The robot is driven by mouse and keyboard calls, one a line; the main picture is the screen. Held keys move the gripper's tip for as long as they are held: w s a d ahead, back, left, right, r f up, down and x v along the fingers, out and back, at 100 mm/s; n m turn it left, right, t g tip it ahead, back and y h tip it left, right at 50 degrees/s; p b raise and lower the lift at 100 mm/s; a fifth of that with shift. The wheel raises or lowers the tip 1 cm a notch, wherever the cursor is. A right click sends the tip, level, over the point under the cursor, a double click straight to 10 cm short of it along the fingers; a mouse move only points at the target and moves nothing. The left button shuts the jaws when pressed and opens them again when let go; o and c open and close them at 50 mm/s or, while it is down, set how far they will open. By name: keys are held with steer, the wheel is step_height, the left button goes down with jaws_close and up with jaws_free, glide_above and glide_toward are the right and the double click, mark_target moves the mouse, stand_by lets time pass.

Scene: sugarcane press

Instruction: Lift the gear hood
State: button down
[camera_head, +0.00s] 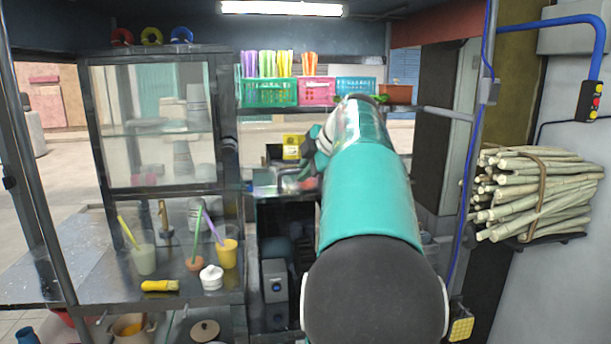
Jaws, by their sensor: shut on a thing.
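The sugarcane press (274,283) stands in the middle, largely behind my teal arm. What looks like the gear hood, a shiny metal piece (292,181), shows at the top of the press, just left of my arm. My gripper (309,166) is at the far end of the arm, beside this metal piece. It is small in view and its fingertips are partly hidden. It is shut on the hood, though the exact contact is not clear. How far the hood is raised cannot be told.
A glass cabinet (155,125) and a metal counter with cups (227,254), a white jar (211,277) and a yellow brush (160,286) stand left. A cane bundle (535,192) rests on a right wall shelf. Coloured baskets (268,93) line a shelf behind.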

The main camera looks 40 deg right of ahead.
steer(key=shift+w+f, duration=0.2)
steer(key=shift+f, duration=0.05)
steer(key=c, duration=1.5)
jaws_free()
steer(key=shift+w, duration=0.15)
steer(key=v, duration=1.4)
steer(key=shift+r, duration=0.15)
